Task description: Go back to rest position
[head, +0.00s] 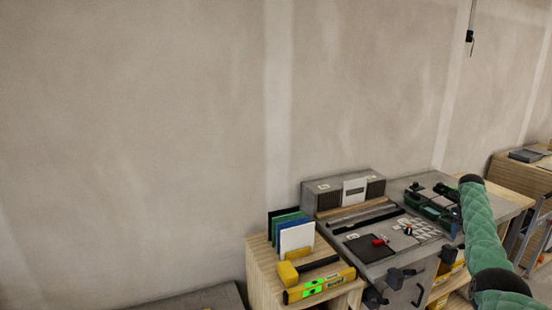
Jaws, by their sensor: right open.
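My right arm, in a green quilted sleeve, comes in at the lower right of the head view and reaches up in front of the workbench's right side. The dark end of this arm, at my right gripper (471,180), is small, and its fingers are hard to make out. I see nothing held there. My left arm and left gripper are out of view.
The grey workbench (345,226) carries a grey box (325,200), a dark pad (368,248), small pale pieces (424,230) and a green tool (432,207). A wooden stand holds upright boards (297,238), a yellow-headed mallet (289,273) and a yellow level (318,287). Bare wall lies behind.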

